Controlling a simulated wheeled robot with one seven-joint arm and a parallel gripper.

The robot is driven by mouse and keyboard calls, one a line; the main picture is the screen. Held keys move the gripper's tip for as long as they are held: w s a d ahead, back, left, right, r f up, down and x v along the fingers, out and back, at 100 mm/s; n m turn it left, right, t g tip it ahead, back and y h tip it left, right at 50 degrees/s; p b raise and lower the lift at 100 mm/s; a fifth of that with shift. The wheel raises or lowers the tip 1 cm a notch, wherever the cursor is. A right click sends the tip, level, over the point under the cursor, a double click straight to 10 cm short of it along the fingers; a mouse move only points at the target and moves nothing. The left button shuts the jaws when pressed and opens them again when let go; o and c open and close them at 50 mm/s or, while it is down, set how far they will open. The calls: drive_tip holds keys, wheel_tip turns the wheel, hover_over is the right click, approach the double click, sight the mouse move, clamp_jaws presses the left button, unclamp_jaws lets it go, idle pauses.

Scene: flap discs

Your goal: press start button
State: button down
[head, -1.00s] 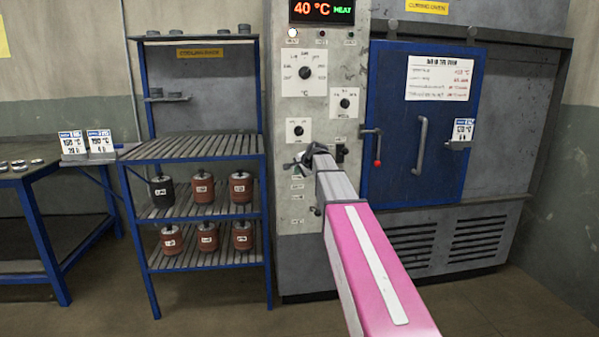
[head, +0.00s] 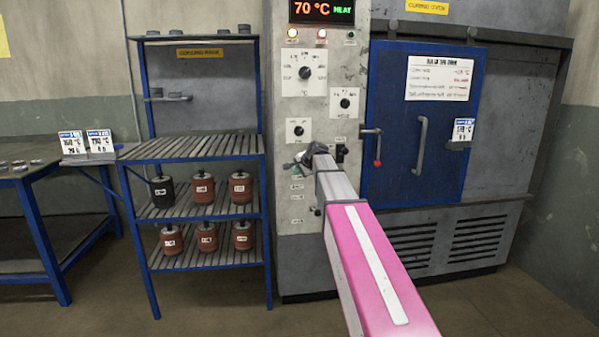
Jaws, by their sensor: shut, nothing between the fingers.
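The grey control panel (head: 289,105) of the oven stands in the middle of the head view. Its display (head: 322,11) reads 70 °C with HEAT in green. My gripper (head: 301,163) is at the lower part of the panel, shut and empty. The start button cannot be made out; my gripper and arm cover part of the panel there. I cannot tell whether the fingertips touch the panel.
The blue oven door (head: 393,85) is shut, with a handle (head: 421,145) and a red-tipped lever (head: 377,162) close right of my arm. A blue cooling rack (head: 205,147) holding several reddish and dark canisters stands left. A table (head: 30,172) is at far left.

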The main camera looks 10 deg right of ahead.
drive_tip(key=shift+w, duration=0.15)
idle(0.4)
drive_tip(key=shift+w+r, duration=0.1)
drive_tip(key=shift+w, duration=0.35)
idle(0.6)
drive_tip(key=s, duration=0.6)
drive_tip(key=shift+s, duration=0.35)
drive_tip(key=shift+f, duration=0.2)
